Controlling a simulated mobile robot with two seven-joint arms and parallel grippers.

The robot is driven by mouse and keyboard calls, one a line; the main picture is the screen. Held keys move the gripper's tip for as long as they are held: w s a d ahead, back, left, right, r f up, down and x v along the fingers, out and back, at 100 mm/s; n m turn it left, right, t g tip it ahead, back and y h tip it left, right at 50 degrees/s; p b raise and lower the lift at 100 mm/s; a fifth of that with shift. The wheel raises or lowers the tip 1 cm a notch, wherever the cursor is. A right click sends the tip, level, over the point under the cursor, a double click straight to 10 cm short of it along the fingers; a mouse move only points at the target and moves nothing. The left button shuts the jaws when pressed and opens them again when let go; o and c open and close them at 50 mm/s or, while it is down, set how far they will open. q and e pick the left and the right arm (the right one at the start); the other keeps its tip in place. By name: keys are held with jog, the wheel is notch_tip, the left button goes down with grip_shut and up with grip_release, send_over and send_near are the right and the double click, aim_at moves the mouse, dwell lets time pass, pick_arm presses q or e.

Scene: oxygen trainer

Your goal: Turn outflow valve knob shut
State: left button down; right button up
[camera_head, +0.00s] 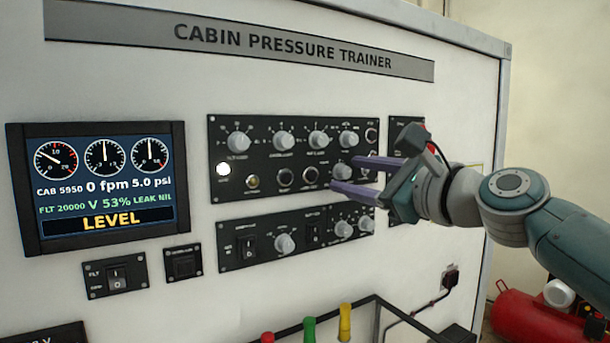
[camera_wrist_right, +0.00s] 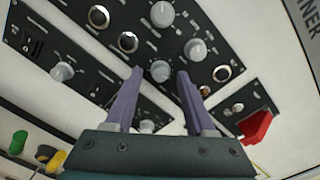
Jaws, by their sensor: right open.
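The labels on the knobs are too small to read, so I cannot tell by name which is the outflow valve knob. A light-grey knob (camera_head: 344,170) at the lower right of the upper black panel (camera_head: 218,130) is closest to my right gripper (camera_head: 342,174). My right gripper is open, its two purple fingers pointing at the panel. In the right wrist view that knob (camera_wrist_right: 160,71) appears between the fingertips of the gripper (camera_wrist_right: 159,73). I cannot tell whether the fingers touch it. My left gripper is not in view.
Other knobs (camera_head: 349,139) line the row above, and a lower panel (camera_head: 262,261) has more knobs and switches. A screen (camera_head: 97,187) at left reads V 53% and LEVEL. A red part (camera_wrist_right: 257,127) sits right of the fingers. Coloured-top items (camera_head: 345,322) stand below.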

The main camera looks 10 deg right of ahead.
grip_shut()
dwell(0.3)
jog(key=shift+n, duration=0.3)
